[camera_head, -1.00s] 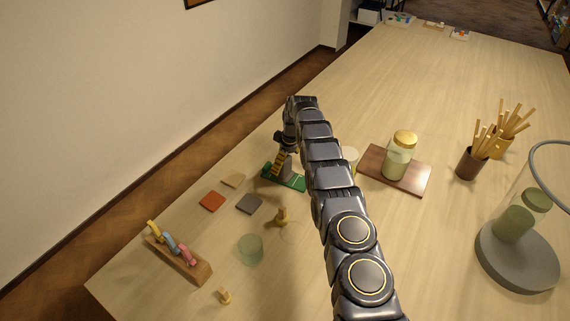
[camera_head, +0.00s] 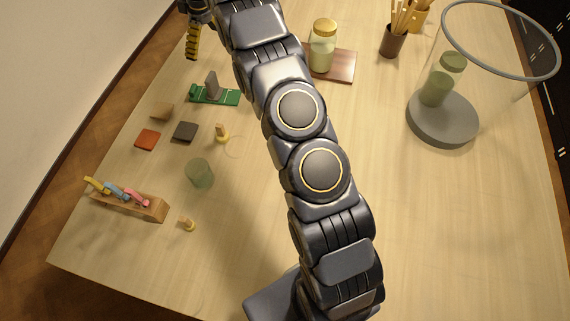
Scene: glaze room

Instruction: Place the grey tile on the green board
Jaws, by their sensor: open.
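The green board (camera_head: 229,98) lies on the table left of my arm. A grey tile (camera_head: 211,84) stands upright on it, with its lower edge at the board. A flat dark grey tile (camera_head: 185,132) lies on the table in front of the board. My gripper (camera_head: 193,48) is at the upper left, above and behind the board, apart from the upright tile. It is open with nothing seen between its fingers, which show nearly edge-on.
Near the board lie a red tile (camera_head: 147,140), a tan piece (camera_head: 162,112), a small yellow-based peg (camera_head: 221,134) and a green glass (camera_head: 200,173). A wooden rack (camera_head: 150,207) stands at the front left. A jar (camera_head: 322,47) stands right of my arm.

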